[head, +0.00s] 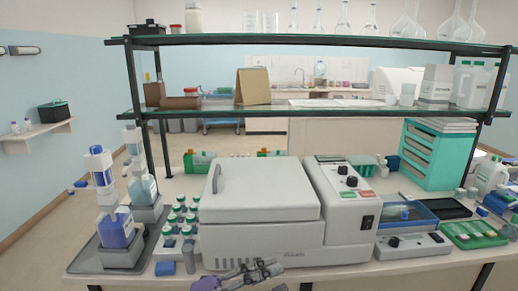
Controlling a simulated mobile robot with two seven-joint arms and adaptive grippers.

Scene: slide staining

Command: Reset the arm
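My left gripper (262,269) shows at the bottom edge, in front of the bench's front edge and below the large white lidded machine (262,195). Its grey finger links point to the right, and a purple part of my arm shows at its lower left. I see nothing held in it, but its fingertips are too small and overlapped to tell whether they are open or shut. My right gripper is not in view.
The bench (420,274) is crowded. Blue-liquid bottles (117,230) stand on a tray at left, beside several green-capped bottles (187,238). A control unit (340,210), a blue tray (407,215) and a green rack (473,234) stand at right. Glass shelves (330,40) span above.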

